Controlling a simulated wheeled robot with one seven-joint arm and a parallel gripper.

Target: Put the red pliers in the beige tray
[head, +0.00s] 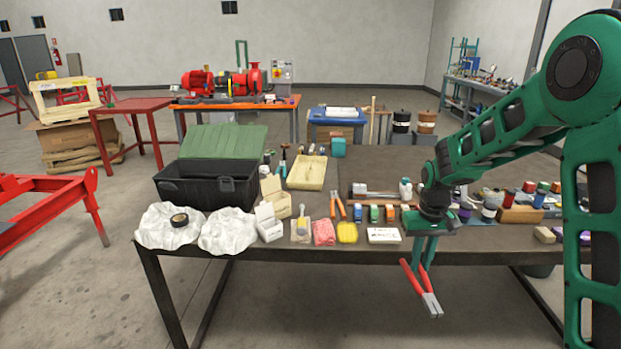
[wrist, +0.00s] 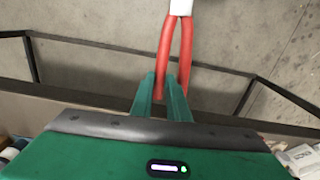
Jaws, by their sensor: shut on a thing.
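The red pliers (head: 417,285) are in my gripper (head: 421,262), held in front of the table's front edge, over the floor. Their red handles are up at the fingers and their pale jaws point down and to the right. In the wrist view the gripper fingers (wrist: 162,95) are shut on one handle of the pliers (wrist: 167,50), and the other handle runs beside it. The beige tray (head: 307,172) lies on the table, left of and well behind my gripper. It holds a yellowish thing; its details are too small to tell.
A black toolbox (head: 207,186) with a green lid stands left of the tray. White cloths (head: 228,230), orange-handled pliers (head: 337,205), a red cloth (head: 324,232) and a yellow sponge (head: 347,232) lie near the front edge. Jars and blocks crowd the right; bare tabletop (head: 400,160) shows at the back.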

